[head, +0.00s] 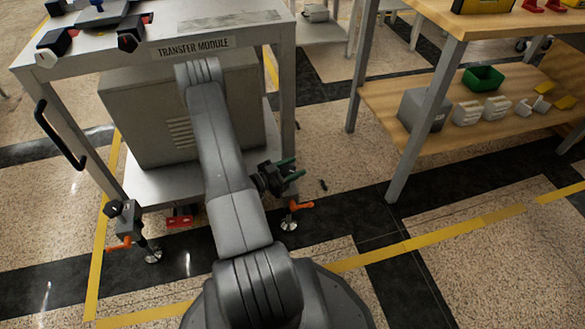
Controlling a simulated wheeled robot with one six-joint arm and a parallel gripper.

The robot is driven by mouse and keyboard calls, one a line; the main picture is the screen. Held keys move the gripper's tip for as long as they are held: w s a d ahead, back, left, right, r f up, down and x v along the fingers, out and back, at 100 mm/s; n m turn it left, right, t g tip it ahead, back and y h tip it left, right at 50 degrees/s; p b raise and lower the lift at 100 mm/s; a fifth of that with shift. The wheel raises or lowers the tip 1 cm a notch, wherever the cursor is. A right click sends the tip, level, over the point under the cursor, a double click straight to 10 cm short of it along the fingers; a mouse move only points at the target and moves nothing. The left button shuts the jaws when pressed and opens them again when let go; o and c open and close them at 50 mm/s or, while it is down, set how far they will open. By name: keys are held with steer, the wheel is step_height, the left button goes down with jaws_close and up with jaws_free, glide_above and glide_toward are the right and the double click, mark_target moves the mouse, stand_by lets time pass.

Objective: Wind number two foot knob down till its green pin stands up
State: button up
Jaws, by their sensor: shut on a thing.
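The transfer module (75,75) is a grey cart that stands on feet with orange levers. I cannot make out a number or a raised green pin. The front left foot has a grey block with a dark knob (113,208) and an orange lever (120,243).
A red item (180,220) lies under the cart. Yellow tape (430,240) marks the floor, which is clear in front.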

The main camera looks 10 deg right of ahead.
steer(key=o, duration=1)
steer(key=p+v, duration=0.3)
steer(key=v, duration=1)
steer(key=shift+a, duration=0.4)
steer(key=b+x, duration=0.3)
steer(key=x, duration=1.1)
steer(key=shift+s, duration=0.1)
steer(key=shift+a, duration=0.1)
